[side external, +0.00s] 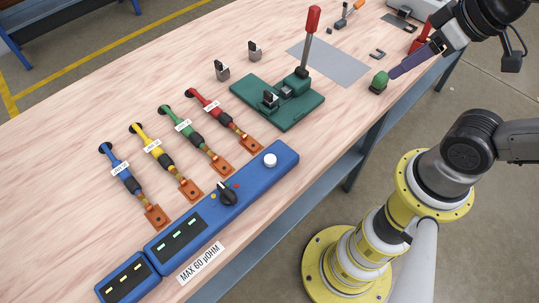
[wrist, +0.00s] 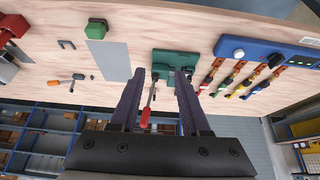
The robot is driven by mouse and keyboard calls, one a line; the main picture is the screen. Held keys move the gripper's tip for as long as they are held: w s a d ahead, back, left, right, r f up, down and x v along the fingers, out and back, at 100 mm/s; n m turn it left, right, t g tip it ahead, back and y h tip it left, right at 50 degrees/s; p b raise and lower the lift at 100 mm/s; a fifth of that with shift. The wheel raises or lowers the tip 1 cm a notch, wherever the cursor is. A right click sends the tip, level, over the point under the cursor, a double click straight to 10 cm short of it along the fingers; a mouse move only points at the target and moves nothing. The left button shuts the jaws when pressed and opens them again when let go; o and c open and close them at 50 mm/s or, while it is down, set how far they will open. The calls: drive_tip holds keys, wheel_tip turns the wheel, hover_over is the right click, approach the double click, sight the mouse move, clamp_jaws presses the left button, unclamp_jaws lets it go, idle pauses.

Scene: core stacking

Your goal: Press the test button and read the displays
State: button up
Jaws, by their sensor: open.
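The blue tester box (side external: 222,209) lies along the table's near edge. A round white button (side external: 270,160) is at its right end, and a black knob (side external: 228,194) is near its middle. Its dark display panel (side external: 180,238) shows small green marks, too small to read. A smaller blue box (side external: 127,280) beside it shows yellowish marks, also unreadable. The tester (wrist: 262,50) and white button (wrist: 239,53) also show at the right in the wrist view. My gripper (side external: 393,73) is open and empty at the upper right, far from the button; its fingers (wrist: 160,72) are spread.
Blue, yellow, green and red leads (side external: 210,103) end in copper lugs behind the tester. A green fixture (side external: 290,112) with an upright red-handled lever (side external: 312,20) stands mid-table. A green-topped block (side external: 380,80) appears near my fingertips in the side view. A grey mat (side external: 330,62) lies bare.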

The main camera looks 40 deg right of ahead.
drive_tip(key=shift+c, duration=0.3)
clamp_jaws()
idle(1.5)
